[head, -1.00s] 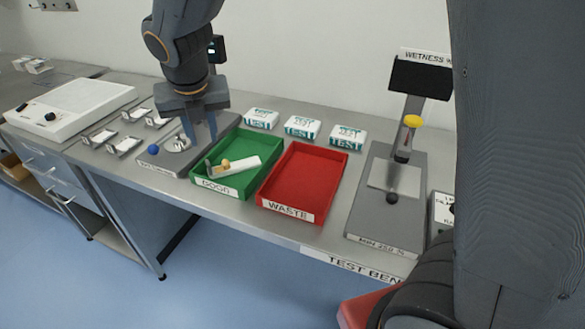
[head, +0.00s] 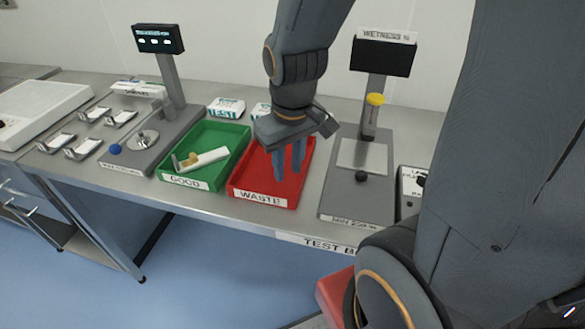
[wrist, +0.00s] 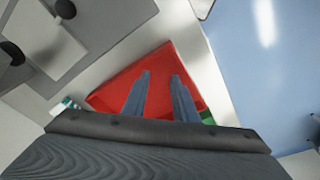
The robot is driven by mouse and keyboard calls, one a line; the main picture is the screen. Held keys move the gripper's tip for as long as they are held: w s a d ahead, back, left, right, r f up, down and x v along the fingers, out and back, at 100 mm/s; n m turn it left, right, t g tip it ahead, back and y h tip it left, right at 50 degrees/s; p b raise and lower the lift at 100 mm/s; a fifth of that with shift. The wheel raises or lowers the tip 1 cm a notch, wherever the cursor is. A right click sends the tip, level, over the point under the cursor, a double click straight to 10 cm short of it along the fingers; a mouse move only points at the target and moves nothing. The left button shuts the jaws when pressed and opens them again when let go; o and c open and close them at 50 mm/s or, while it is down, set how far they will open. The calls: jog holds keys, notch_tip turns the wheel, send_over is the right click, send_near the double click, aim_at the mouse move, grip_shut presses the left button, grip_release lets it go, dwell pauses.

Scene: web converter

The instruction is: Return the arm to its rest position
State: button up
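My gripper (head: 289,162) hangs above the red WASTE tray (head: 262,198) in the head view, fingers pointing down. In the wrist view the two fingers (wrist: 160,95) are apart with nothing between them, and the red tray (wrist: 150,65) lies beyond them. No item shows in the visible part of the red tray. The upper arm link of mine crosses the top of the head view.
The green GOOD tray (head: 203,183) holds a white piece (head: 205,158) with a yellowish part. A wetness tester (head: 357,200) stands right of the red tray. A device with a dark display (head: 158,39) stands left. White TEST boxes (head: 226,108) stand behind the trays.

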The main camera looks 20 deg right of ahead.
jog(key=shift+s+d+f+m, duration=0.15)
jog(key=shift+s+m, duration=0.15)
jog(key=shift+m, duration=0.25)
jog(key=shift+s+d+f+m, duration=0.15)
jog(key=shift+s+m, duration=0.15)
jog(key=shift+m, duration=0.25)
jog(key=shift+r, duration=0.1)
jog(key=shift+f+b, duration=0.4)
jog(key=shift+f, duration=0.05)
